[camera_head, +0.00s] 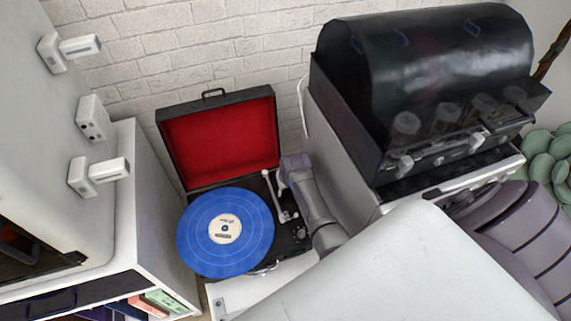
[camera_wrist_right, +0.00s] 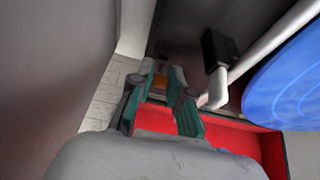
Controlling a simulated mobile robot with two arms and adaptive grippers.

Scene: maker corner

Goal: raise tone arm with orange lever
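The record player (camera_head: 262,210) stands open, with a blue record (camera_head: 205,210) on its platter. Its white tone arm (camera_head: 271,190) is beside the record on the right; it also shows in the right wrist view (camera_wrist_right: 265,45). A small orange piece, apparently the lever (camera_wrist_right: 160,83), shows between the fingertips of my right gripper (camera_wrist_right: 163,72). The teal fingers stand apart on either side of it; I cannot tell whether they touch it. In the head view my right gripper (camera_head: 291,165) is at the deck's right edge and hides the lever. My left gripper is not in view.
The red-lined lid (camera_head: 220,138) stands up behind the deck. A large machine with a dark curved cover (camera_head: 425,65) is close on the right. A white cabinet (camera_head: 150,210) is on the left, and a brick wall (camera_head: 190,50) is behind.

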